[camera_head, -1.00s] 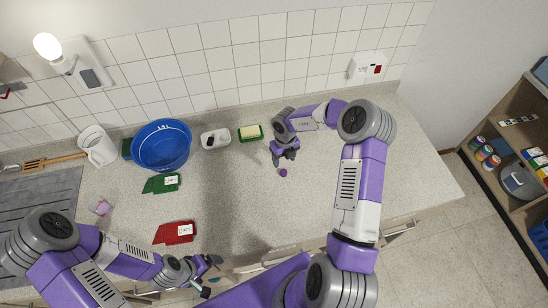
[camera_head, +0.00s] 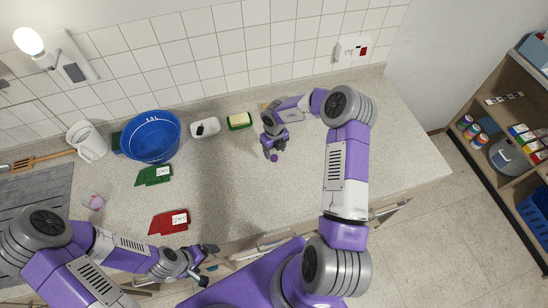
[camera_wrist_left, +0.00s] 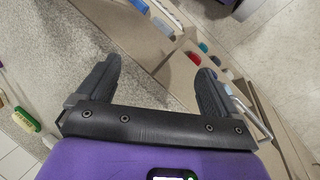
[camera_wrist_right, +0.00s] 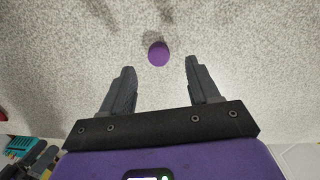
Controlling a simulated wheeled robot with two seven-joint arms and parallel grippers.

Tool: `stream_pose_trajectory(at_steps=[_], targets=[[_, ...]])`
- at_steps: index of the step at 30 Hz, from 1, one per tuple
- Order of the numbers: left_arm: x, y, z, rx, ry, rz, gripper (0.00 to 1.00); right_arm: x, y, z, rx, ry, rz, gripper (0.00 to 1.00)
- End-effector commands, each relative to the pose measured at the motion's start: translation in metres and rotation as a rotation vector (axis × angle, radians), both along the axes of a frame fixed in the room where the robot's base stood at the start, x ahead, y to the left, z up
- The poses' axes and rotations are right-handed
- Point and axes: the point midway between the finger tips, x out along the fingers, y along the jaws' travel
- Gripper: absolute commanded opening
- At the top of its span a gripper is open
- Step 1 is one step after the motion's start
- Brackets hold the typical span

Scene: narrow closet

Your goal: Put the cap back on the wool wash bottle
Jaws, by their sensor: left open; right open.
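A small round purple cap (camera_head: 274,158) lies on the speckled counter. My right gripper (camera_head: 271,151) is open close beside it. In the right wrist view the cap (camera_wrist_right: 158,54) shows just beyond the gap between the open fingertips (camera_wrist_right: 161,68), with nothing held. My left gripper (camera_head: 208,265) is open and empty near the counter's front edge, and its spread fingers (camera_wrist_left: 150,62) show in the left wrist view. A small pale pink and white item (camera_head: 93,201) lies beside the sink; I cannot tell whether it is the wool wash bottle.
A blue bucket (camera_head: 151,136), a white jug (camera_head: 87,141), a white dish (camera_head: 205,128) and a sponge in a green tray (camera_head: 240,120) stand along the back. Green (camera_head: 154,175) and red (camera_head: 169,221) labelled pieces lie left. The counter's middle is clear.

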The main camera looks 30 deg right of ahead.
Motion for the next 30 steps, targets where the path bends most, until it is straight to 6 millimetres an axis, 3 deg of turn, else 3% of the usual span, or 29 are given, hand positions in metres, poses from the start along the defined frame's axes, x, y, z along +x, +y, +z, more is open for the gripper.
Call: stream_pose_trajectory(at_steps=[8,20,30], targets=[[0.000,0.000,0.004,0.000,0.000,0.000,0.94,0.002,0.002,-0.038,0.000,0.003,0.000,0.61],[0.000,0.000,0.004,0.000,0.000,0.000,0.94,0.002,0.002,-0.042,-0.001,0.001,0.000,0.61],[0.000,0.000,0.004,0.000,0.000,0.000,0.94,0.002,0.002,-0.042,-0.001,0.001,0.000,0.09]])
